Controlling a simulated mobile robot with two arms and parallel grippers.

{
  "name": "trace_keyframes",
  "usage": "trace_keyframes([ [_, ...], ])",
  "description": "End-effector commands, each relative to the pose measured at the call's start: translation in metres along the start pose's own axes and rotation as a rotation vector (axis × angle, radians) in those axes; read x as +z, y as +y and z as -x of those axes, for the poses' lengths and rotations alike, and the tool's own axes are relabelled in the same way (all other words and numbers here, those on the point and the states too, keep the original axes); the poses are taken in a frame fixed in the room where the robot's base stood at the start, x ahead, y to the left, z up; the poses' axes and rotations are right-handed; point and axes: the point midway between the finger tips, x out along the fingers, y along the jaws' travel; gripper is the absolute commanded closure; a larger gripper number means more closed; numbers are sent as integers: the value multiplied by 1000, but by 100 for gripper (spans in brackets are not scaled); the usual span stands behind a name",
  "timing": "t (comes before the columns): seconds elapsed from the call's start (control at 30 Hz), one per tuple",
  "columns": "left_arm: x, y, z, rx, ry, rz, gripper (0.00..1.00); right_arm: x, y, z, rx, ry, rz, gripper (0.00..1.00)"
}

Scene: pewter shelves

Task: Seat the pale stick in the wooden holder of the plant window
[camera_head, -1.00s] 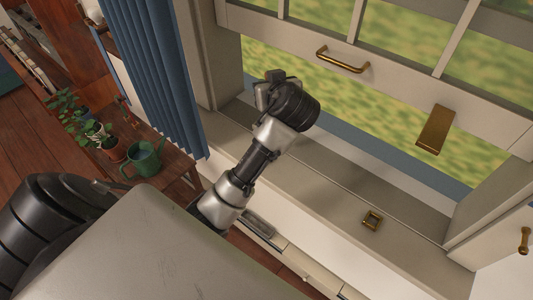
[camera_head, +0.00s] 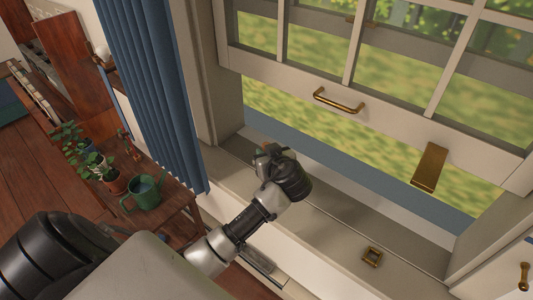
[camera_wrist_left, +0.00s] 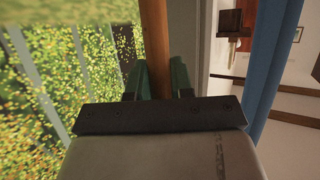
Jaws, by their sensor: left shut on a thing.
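My left gripper (camera_wrist_left: 159,82) is shut on an upright brown wooden stick (camera_wrist_left: 155,45) in the left wrist view. The stick looks orange-brown there, not pale, and its ends are out of view. In the head view my left gripper (camera_head: 269,151) is above the sill at the left part of the window opening; the wrist hides most of its fingers and I cannot make out the stick. A small square brass socket (camera_head: 372,257) is on the sill to the right, apart from the gripper. I cannot make out a wooden holder for certain. My right gripper is not in view.
A blue curtain (camera_head: 155,95) hangs left of the window. A green watering can (camera_head: 145,193) and potted plants (camera_head: 88,155) stand on a wooden bench. The sill's middle is clear.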

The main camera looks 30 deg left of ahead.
Motion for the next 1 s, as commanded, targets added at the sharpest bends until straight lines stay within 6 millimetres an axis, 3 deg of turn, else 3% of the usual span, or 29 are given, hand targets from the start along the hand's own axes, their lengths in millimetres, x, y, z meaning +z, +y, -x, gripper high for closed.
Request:
trace_keyframes([
  [0.17, 4, 0, -2, 0, 0, 1, 100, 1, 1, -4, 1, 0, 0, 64],
  [0.2, 3, 0, -1, 0, 0, 1, 75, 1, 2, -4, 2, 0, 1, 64],
  [0.37, 2, 0, -1, 0, 0, 0, 53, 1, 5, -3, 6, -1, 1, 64],
  [0.73, 0, 1, 4, 3, -1, 1, 53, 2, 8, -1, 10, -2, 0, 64],
  [1.0, 2, 1, 56, 5, -4, 5, 53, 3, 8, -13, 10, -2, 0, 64],
])
